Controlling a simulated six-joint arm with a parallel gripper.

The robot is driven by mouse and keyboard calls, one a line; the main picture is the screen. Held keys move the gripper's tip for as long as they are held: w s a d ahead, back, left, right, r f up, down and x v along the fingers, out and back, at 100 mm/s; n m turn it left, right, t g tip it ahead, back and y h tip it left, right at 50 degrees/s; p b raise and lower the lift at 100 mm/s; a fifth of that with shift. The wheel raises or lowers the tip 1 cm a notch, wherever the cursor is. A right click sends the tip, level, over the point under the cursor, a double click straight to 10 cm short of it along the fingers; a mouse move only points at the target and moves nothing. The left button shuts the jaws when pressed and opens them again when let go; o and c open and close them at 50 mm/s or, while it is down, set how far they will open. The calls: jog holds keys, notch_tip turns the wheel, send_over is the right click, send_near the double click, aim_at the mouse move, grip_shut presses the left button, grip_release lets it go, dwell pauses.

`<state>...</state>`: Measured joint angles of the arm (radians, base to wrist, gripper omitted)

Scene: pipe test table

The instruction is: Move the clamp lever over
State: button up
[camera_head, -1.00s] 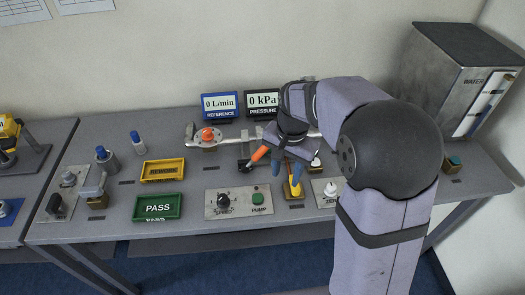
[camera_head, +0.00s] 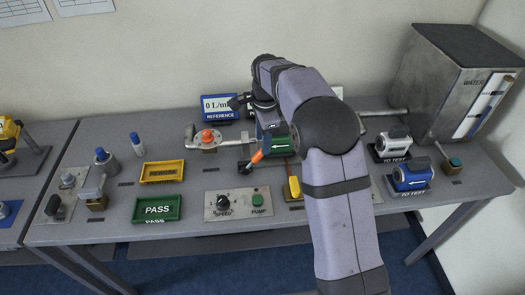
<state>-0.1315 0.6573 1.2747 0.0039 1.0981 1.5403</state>
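The clamp lever (camera_head: 257,156) has an orange handle and a dark pivot at its lower left end. It leans up and to the right on the table, in front of the pipe line. My gripper (camera_head: 238,103) is raised behind and above the lever, in front of the reference display, and clear of the handle. Its fingers are small and partly hidden by my wrist, so I cannot tell whether they are open or shut. A dark green part (camera_head: 275,143) shows beside the lever, partly hidden under my arm.
The reference display (camera_head: 218,107) stands at the back; the pressure display is mostly hidden by my arm. A pipe fitting with an orange-red knob (camera_head: 207,135) is left of the lever.

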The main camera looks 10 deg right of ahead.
aim_at(255, 160)
jog(key=shift+w+f+p, duration=0.15)
jog(key=shift+f+p, duration=0.3)
jog(key=shift+f, duration=1.1)
jog(key=shift+w+f+p, duration=0.15)
jog(key=shift+f+p, duration=0.25)
jog(key=shift+f, duration=1.15)
grip_shut()
